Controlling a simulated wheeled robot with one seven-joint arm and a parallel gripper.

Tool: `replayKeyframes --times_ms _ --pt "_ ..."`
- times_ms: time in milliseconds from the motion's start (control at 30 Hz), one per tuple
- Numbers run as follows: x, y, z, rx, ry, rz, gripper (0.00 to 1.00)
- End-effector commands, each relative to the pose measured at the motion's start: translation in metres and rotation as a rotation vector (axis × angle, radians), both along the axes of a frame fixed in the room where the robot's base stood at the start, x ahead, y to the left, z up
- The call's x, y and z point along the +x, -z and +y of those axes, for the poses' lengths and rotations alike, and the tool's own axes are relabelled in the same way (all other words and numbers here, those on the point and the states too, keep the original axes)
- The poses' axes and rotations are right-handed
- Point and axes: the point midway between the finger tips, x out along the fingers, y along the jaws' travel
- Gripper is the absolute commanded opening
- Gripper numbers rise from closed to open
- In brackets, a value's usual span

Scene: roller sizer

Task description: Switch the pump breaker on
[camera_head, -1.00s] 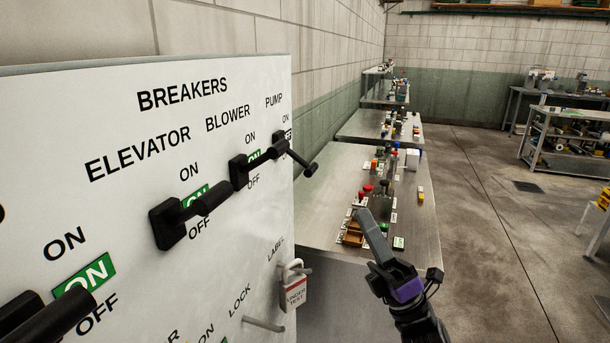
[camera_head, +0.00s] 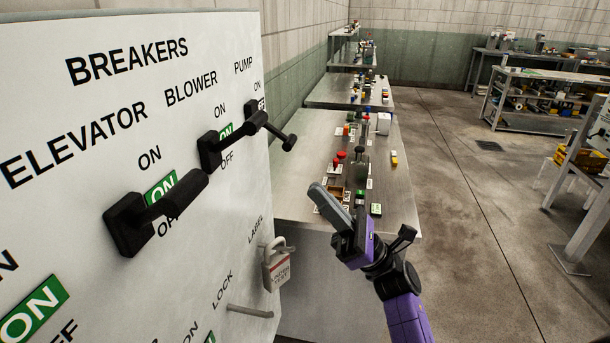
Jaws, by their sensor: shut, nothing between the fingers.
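The pump breaker (camera_head: 280,130) is a black lever at the far right edge of the white breaker panel (camera_head: 60,120), below the word PUMP. Its lever slants down and right, unlike the blower lever (camera_head: 228,141) and elevator lever (camera_head: 160,208), which slant up and right beside green ON plates. The small plate by the pump lever is mostly hidden and not clearly readable. My gripper (camera_head: 318,190) is shut and empty. It appears right of and below the pump lever, apart from it, pointing up and left.
A padlock with a tag (camera_head: 277,265) hangs on the panel's right edge, with a metal bar (camera_head: 250,311) below it. Behind my gripper is a metal bench (camera_head: 300,160) with several small parts. Open floor (camera_head: 480,210) lies to the right.

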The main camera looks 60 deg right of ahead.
Motion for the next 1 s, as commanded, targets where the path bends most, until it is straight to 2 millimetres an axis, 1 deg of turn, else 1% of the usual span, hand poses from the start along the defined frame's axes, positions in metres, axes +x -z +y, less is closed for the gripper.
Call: replayKeyframes --times_ms 33,300,500,700,1000 --pt "0.004 -0.008 0.002 -0.001 -0.003 -0.001 0.0" --pt "0.032 -0.046 0.013 -0.003 -0.003 -0.002 0.0" --pt "0.049 -0.064 0.018 -0.001 -0.003 -0.001 0.0" --pt "0.056 -0.07 0.021 0.0 -0.001 0.0 0.0" --pt "0.056 -0.07 0.021 -0.001 -0.001 0.0 0.0"
